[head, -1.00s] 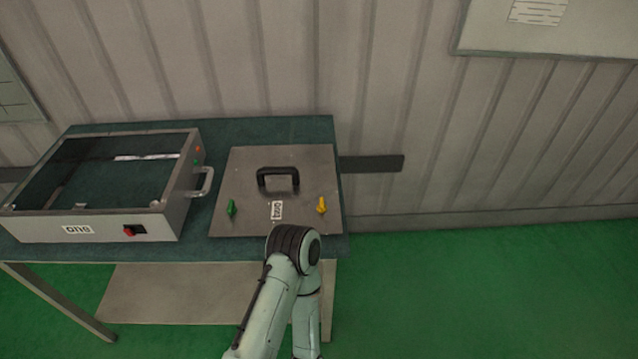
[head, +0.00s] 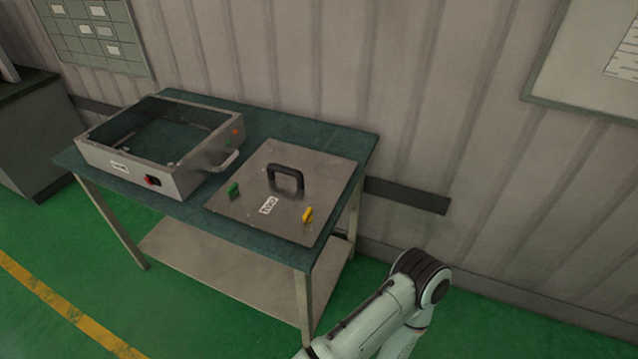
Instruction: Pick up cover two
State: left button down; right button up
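A square metal cover (head: 272,193) lies flat on the right part of the table. A black handle (head: 286,178) stands up from its middle. Its white label (head: 268,205) is small and seems to read "two". A green knob (head: 234,189) and a yellow knob (head: 308,214) sit near its front edge. One of my arms shows at the bottom right, apart from the cover and in front of the table. Neither of my grippers is in view, and nothing is seen touching the cover.
The table (head: 343,139) has a green top and a lower shelf (head: 222,262). An open metal box (head: 190,172) with a side handle stands left of the cover. A wall is close behind. Green floor (head: 100,285) in front is clear. A grey cabinet (head: 30,145) stands far left.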

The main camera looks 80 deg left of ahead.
aim_at(277, 185)
jog(key=i+u, duration=0.3)
jog(key=u, duration=0.15)
jog(key=i+u, duration=0.3)
jog(key=u, duration=0.2)
jog(key=i+l+u, duration=0.25)
jog(key=u, duration=0.2)
jog(key=i+u, duration=0.2)
jog(key=u, duration=0.3)
jog(key=i+l+u, duration=0.1)
jog(key=u, duration=0.35)
jog(key=i+l+u, duration=0.15)
jog(key=u, duration=0.35)
jog(key=i+l+u, duration=0.25)
jog(key=u, duration=0.2)
jog(key=i+l+u, duration=0.1)
jog(key=l+u, duration=0.15)
jog(key=u, duration=0.25)
jog(key=l+u, duration=0.3)
jog(key=u, duration=0.15)
jog(key=i, duration=0.05)
